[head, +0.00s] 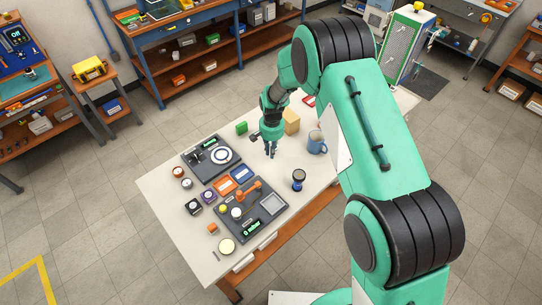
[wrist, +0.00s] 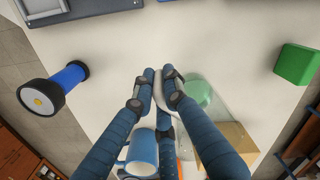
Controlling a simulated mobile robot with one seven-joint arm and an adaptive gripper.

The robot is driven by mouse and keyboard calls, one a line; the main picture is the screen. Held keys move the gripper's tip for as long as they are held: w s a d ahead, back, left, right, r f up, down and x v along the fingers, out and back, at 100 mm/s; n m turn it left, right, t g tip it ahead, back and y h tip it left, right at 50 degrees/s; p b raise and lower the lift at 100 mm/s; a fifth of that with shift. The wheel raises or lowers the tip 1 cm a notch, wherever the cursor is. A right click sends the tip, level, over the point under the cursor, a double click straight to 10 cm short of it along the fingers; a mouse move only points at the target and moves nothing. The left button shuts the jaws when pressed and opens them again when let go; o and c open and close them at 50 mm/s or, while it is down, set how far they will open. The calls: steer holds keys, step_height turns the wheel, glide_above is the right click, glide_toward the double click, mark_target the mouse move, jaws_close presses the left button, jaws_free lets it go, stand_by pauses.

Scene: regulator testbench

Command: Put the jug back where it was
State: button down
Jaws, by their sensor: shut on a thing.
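In the wrist view a clear jug (wrist: 205,103) with a pale green part shows just right of my fingertips and partly behind the right finger. Its whitish handle (wrist: 168,75) lies between the fingers of my gripper (wrist: 160,80), which are closed on it. In the head view my gripper (head: 271,151) points down over the middle of the pale table (head: 163,190). The jug cannot be made out clearly there, and I cannot tell whether its base touches the table.
A blue mug (head: 317,142) and a wooden block (head: 291,121) stand close to my gripper. A green block (head: 241,128) is beyond it; a dark blue torch (head: 298,179) is nearer. Two dark panels (head: 222,155) (head: 270,203) with parts fill the left and front. Bare tabletop lies between the torch and my gripper.

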steer(key=shift+w+f, duration=0.15)
steer(key=shift+f, duration=1.65)
steer(key=shift+f, duration=0.15)
steer(key=c, duration=1.8)
jaws_free()
steer(key=shift+o, duration=0.2)
step_height(320, 180, up, 12)
steer(key=shift+r, duration=0.15)
steer(key=shift+w, duration=0.1)
